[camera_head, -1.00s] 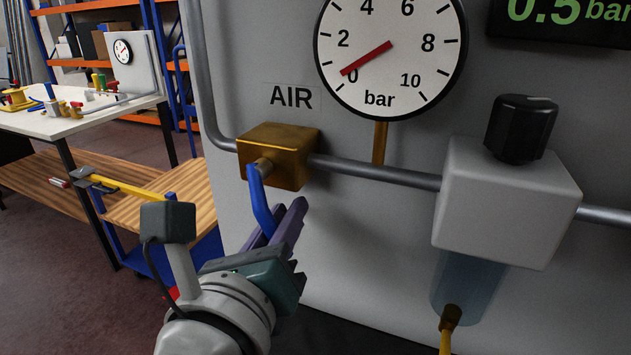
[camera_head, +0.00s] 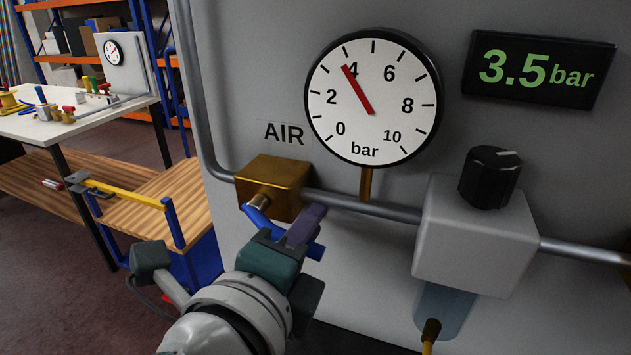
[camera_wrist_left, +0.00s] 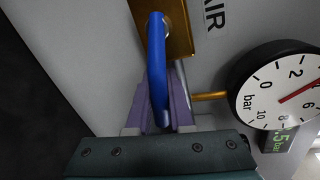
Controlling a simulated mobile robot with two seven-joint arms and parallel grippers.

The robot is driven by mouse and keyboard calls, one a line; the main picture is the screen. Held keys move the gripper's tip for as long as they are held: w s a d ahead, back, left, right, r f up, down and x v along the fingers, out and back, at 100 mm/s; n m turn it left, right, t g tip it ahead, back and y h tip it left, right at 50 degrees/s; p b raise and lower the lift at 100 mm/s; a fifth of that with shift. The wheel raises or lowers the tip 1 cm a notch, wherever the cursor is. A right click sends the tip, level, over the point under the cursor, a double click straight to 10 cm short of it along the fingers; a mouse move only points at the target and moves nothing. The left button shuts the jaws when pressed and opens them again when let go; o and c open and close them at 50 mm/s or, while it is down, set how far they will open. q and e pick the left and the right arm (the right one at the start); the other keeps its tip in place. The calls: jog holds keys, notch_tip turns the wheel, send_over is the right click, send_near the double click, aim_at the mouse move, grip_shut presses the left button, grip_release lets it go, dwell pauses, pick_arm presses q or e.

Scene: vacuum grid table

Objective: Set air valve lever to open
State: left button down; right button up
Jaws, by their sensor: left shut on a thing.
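The air valve is a brass block (camera_head: 275,183) on a grey pipe, under the AIR label. Its blue lever (camera_head: 257,216) slants from the valve's front down to the right, and its end shows beyond my fingers. My left gripper (camera_head: 296,232) is shut on the lever with purple fingers. In the left wrist view the blue lever (camera_wrist_left: 156,65) runs between the two fingers (camera_wrist_left: 160,97). The round gauge (camera_head: 373,97) has its red needle just short of 4 bar. The display (camera_head: 540,70) reads 3.5 bar. My right gripper is not in view.
A grey regulator block (camera_head: 475,238) with a black knob (camera_head: 489,177) and a clear bowl sits on the pipe to the right. The grey panel stands close behind my gripper. A white-topped table (camera_head: 75,122) stands further back at left.

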pick_arm(q)
jog(key=shift+d+r+n+p, duration=0.15)
jog(key=shift+r+n+p, duration=0.5)
jog(key=shift+n, duration=0.35)
jog(key=c, duration=0.8)
grip_release()
jog(key=shift+s, duration=0.1)
jog(key=v, duration=1)
